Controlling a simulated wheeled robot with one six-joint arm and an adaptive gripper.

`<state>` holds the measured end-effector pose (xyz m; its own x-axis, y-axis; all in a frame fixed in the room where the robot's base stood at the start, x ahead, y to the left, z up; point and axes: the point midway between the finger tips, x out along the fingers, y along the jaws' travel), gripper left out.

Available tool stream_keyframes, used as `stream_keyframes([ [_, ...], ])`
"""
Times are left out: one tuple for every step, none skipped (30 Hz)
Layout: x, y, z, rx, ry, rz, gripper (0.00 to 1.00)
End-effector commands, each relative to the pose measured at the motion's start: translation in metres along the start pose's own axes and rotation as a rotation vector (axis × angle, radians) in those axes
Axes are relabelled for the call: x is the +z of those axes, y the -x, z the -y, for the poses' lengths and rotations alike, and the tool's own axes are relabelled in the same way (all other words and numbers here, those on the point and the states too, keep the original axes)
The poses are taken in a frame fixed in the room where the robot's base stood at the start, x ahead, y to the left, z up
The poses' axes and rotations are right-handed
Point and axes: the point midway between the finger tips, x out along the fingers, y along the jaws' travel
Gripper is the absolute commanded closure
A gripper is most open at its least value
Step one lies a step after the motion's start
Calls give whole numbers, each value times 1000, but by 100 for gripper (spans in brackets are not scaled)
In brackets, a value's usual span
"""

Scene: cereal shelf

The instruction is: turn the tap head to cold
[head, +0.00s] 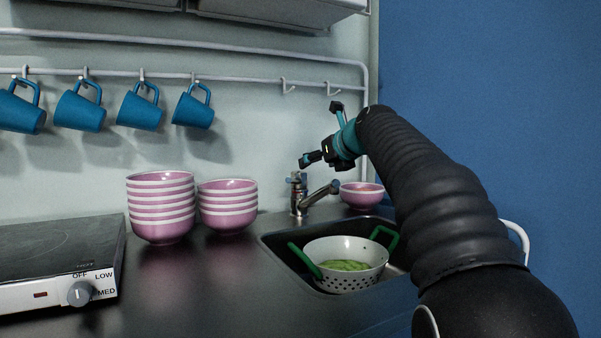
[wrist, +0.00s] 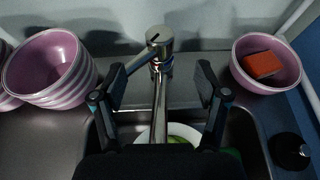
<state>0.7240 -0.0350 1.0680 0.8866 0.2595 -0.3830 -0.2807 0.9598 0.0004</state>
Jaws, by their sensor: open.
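The metal tap (head: 299,201) stands at the back edge of the sink, with its tap head (head: 297,178) on top and the spout reaching right and forward. In the wrist view the tap head (wrist: 159,38) shows a dark slot, and the spout runs down the middle. My gripper (head: 323,134) is open and empty, above and slightly right of the tap. In the wrist view its fingers (wrist: 162,82) appear on either side of the spout, with the tap head beyond them. I see no contact with the tap.
A white colander (head: 362,250) with green handles and green contents sits in the sink (head: 272,249). Pink bowl stacks (head: 160,209) stand left of the tap. A pink bowl (head: 362,199) with an orange sponge (wrist: 262,64) stands right. Blue mugs (head: 139,108) hang behind; a hob (head: 55,255) is left.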

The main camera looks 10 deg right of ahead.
Motion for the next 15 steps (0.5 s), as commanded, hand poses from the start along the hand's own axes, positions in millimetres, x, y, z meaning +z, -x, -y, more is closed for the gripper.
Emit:
stream_keyframes([
  [0, -11, 0, 2, 0, -1, 26],
  [0, -17, -1, 2, 0, -2, 26],
  [0, -24, -1, 3, 1, -1, 26],
  [0, -30, -1, 3, 1, -1, 26],
  [0, -36, -1, 3, 1, -2, 26],
  [0, -43, -1, 3, 1, -1, 26],
  [0, -49, -2, 3, 1, -1, 26],
  [0, -55, -2, 3, 1, -2, 26],
  [0, -61, -2, 4, 1, -1, 26],
  [0, -66, -3, 5, 1, -1, 26],
  [0, -71, -3, 5, 1, -1, 26],
  [0, -77, -3, 5, 2, -1, 26],
  [0, -81, -3, 4, 2, -1, 26],
  [1, -84, -3, 4, 2, -1, 26],
  [1, -88, -3, 4, 3, 0, 26],
])
